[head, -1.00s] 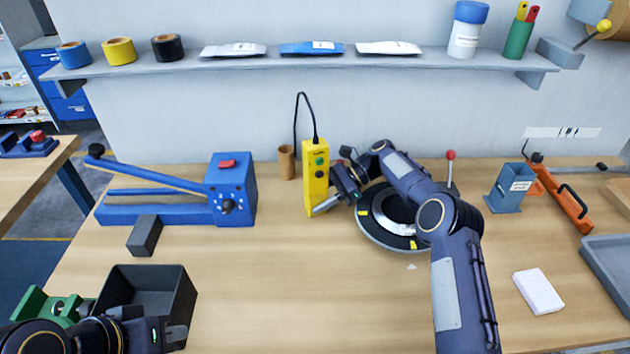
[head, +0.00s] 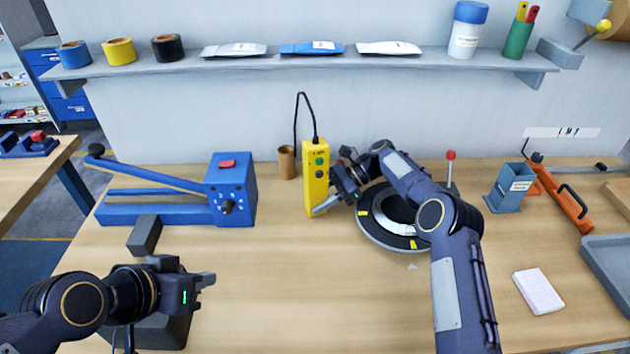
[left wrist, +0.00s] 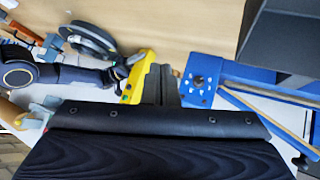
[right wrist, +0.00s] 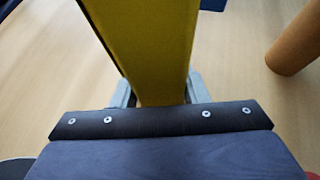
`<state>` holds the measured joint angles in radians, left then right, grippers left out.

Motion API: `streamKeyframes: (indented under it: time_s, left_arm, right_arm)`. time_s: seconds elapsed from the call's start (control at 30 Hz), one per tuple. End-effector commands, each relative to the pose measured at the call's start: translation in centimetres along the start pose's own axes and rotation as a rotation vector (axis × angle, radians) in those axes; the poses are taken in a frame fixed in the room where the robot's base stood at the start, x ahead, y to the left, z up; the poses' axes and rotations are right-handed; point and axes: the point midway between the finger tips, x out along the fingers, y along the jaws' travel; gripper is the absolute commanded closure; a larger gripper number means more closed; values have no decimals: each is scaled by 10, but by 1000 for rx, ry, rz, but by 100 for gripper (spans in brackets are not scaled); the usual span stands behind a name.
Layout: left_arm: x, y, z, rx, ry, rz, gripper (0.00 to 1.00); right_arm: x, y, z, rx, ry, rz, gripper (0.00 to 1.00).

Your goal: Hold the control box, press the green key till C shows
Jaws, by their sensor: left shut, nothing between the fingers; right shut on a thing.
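The yellow control box (head: 311,190) stands upright near the wall, with a cable rising from its top. A green key (head: 320,161) shows on its face; its small display is too blurred to read. My right gripper (head: 322,208) is shut on the box's lower part. In the right wrist view the yellow box (right wrist: 150,45) fills the space between the fingers. My left gripper (head: 208,281) is shut and empty at the front left, well apart from the box.
A blue lever press (head: 230,185) stands left of the box, with a dark block (head: 145,235) before it. A brown cup (head: 287,162) is beside the box. A round black turntable (head: 372,232) is behind my right arm. The middle front table is clear.

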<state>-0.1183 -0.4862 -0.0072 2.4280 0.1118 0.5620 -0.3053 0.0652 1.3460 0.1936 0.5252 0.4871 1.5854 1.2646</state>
Motion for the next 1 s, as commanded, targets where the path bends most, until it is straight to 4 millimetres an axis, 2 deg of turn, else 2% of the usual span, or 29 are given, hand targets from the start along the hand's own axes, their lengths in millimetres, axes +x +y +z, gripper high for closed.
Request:
streamKeyframes:
  time_s: [0.1,0.2,0.4,0.6,0.7,0.87,1.0]
  left_arm:
    - [34,20,-43,228,94,36,100]
    - [62,40,-75,412,184,35,100]
    - [119,88,-120,772,349,-38,100]
    - [163,134,-138,1075,465,-171,100]
    - [176,150,-140,1180,497,-232,100]
    - [186,162,-141,1267,525,-292,100]
    - [190,159,-146,1282,530,-307,100]
  right_arm:
    - [0,0,1,-1,-1,-1,73]
    - [0,0,1,-1,-1,-1,73]
    - [0,0,1,-1,-1,-1,73]
    - [0,0,1,-1,-1,-1,73]
    - [0,0,1,-1,-1,-1,73]
    - [0,0,1,-1,-1,-1,73]
    - [0,0,1,-1,-1,0,73]
